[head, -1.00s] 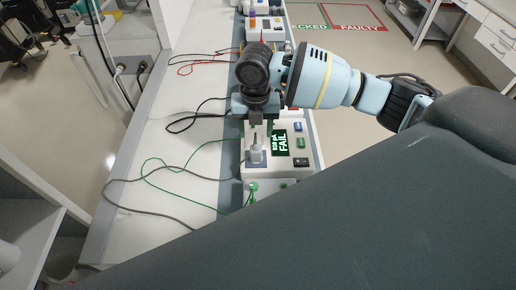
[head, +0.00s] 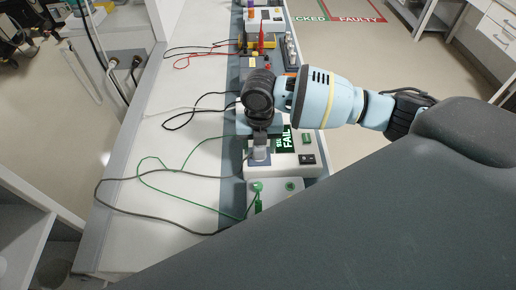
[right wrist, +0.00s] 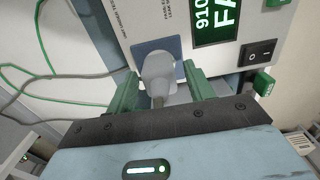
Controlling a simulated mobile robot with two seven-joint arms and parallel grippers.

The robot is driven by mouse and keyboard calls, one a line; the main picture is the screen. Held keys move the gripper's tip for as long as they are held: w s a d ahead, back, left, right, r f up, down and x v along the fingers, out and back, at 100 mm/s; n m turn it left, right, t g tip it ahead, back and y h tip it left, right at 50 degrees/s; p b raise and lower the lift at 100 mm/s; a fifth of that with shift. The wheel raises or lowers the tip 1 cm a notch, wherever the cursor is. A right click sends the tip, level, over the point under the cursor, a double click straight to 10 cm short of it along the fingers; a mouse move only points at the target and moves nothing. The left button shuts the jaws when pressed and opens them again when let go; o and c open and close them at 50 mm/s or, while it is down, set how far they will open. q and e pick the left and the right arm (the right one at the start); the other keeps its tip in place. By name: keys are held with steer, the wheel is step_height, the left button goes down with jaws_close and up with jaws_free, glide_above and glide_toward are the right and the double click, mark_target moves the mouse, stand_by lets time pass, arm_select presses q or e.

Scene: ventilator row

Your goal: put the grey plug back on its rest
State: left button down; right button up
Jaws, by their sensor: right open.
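The grey plug (head: 261,152) sits upright on a blue-grey panel of a white tester box (head: 235,164). It also shows in the right wrist view (right wrist: 159,72), with the same panel (right wrist: 139,48) around it. My right gripper (head: 261,134) is just above the plug in the head view. In the right wrist view my right gripper (right wrist: 160,77) is open, with one green finger on each side of the plug and visible gaps between. A grey cable (head: 150,213) loops over the bench. I cannot pick out the plug's rest. My left gripper is out of view.
The tester's display (head: 286,138) reads FAIL, and a black switch (right wrist: 262,52) is beside it. A nearer box (head: 290,197) carries a green plug (head: 257,187). Green, black and red cables lie on the bench (head: 150,120). More devices stand farther along the row.

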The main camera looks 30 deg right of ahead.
steer(key=shift+f, duration=0.15)
steer(key=shift+c, duration=0.3)
stand_by(0.6)
jaws_close()
